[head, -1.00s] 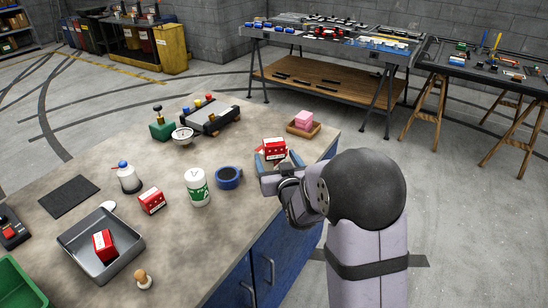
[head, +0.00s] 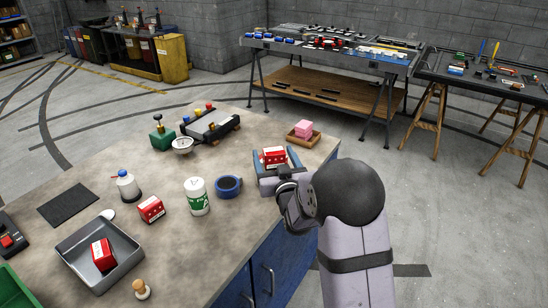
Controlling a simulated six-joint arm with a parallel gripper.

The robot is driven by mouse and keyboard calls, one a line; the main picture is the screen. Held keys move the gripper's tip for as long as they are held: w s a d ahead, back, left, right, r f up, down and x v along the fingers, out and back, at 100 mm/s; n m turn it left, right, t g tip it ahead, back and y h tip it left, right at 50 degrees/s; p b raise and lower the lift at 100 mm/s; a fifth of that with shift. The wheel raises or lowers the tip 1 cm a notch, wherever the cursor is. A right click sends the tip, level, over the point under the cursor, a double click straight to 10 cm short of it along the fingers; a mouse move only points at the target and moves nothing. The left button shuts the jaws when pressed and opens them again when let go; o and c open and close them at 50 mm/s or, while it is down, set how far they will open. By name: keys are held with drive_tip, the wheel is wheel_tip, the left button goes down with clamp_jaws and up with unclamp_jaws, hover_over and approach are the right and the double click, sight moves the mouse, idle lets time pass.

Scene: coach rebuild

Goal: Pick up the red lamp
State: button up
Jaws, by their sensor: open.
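Three similar red boxy pieces with white markings are on the workbench (head: 95,196), too small to tell apart surely as lamps. One red piece (head: 275,155) is near the bench's right edge, between the fingers of my gripper (head: 275,158). The gripper is open, with a finger on each side of it; I cannot tell whether they touch it. A second red piece (head: 151,209) stands by the white can. A third red piece (head: 103,254) lies in the grey tray (head: 128,262).
Behind the gripper is a wooden tray (head: 290,137) with a pink block (head: 303,129). To its left are a blue mug-like ring (head: 228,187), a white-and-green can (head: 197,198) and a white bottle (head: 127,187).

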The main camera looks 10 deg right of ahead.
sight(271, 148)
drive_tip(key=shift+w+d+f+p, duration=0.15)
drive_tip(key=shift+w+p, duration=0.5)
drive_tip(key=shift+w, duration=0.65)
drive_tip(key=shift+w+f+p, duration=0.1)
drive_tip(key=shift+w+p, duration=0.5)
drive_tip(key=shift+w, duration=0.65)
drive_tip(key=c, duration=1.3)
drive_tip(key=shift+r, duration=0.15)
wheel_tip(271, 148, up, 10)
drive_tip(key=b, duration=0.3)
drive_tip(key=shift+w+f, duration=0.7)
drive_tip(key=shift+f, duration=0.35)
drive_tip(key=shift+w+f, duration=0.65)
drive_tip(key=shift+f, duration=0.4)
drive_tip(key=shift+w+f, duration=0.7)
drive_tip(key=shift+f, duration=0.35)
